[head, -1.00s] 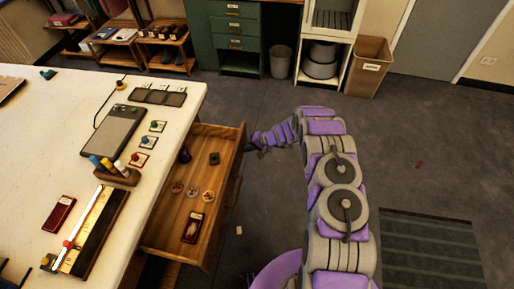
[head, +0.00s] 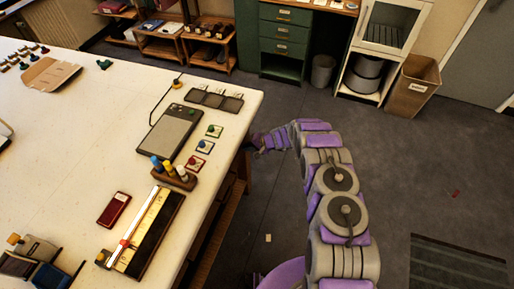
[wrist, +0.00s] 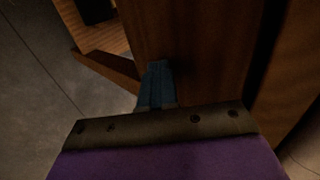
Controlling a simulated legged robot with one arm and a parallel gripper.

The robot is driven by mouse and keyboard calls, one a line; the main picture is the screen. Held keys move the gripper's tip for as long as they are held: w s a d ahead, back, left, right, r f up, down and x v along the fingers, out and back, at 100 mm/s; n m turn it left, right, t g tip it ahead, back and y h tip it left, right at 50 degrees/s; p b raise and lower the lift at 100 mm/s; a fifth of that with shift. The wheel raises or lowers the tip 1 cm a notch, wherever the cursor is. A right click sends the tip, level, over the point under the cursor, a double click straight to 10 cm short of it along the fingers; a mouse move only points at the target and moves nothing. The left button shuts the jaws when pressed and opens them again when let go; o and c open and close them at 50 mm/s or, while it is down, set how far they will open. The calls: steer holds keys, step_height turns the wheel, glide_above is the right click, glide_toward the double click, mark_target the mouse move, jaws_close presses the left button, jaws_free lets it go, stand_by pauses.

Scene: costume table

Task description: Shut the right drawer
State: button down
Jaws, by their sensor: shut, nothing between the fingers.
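The right drawer's brown wooden front (head: 236,180) shows just below the right edge of the white table (head: 225,130). From the head, the drawer's inside is hidden under the tabletop. In the wrist view a dark wooden panel (wrist: 190,45) fills the middle, and a lighter wooden surface (wrist: 100,40) with a dark item on it shows at upper left. I cannot tell how wide any gap is. My gripper (head: 254,145) is at the table's right edge by the drawer front. Its blue fingers (wrist: 157,85) are shut, empty, and appear against or very close to the panel.
The tabletop holds a grey tablet device (head: 170,130), a pen stand (head: 175,178), a long paper trimmer (head: 145,232) and a red case (head: 114,210). Green drawers (head: 284,32), a bin (head: 322,70) and a cardboard box (head: 412,85) stand at the back.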

steer(key=shift+w+a+r, duration=0.1)
steer(key=shift+w+a, duration=0.1)
steer(key=shift+a, duration=0.7)
steer(key=shift+a, duration=0.1)
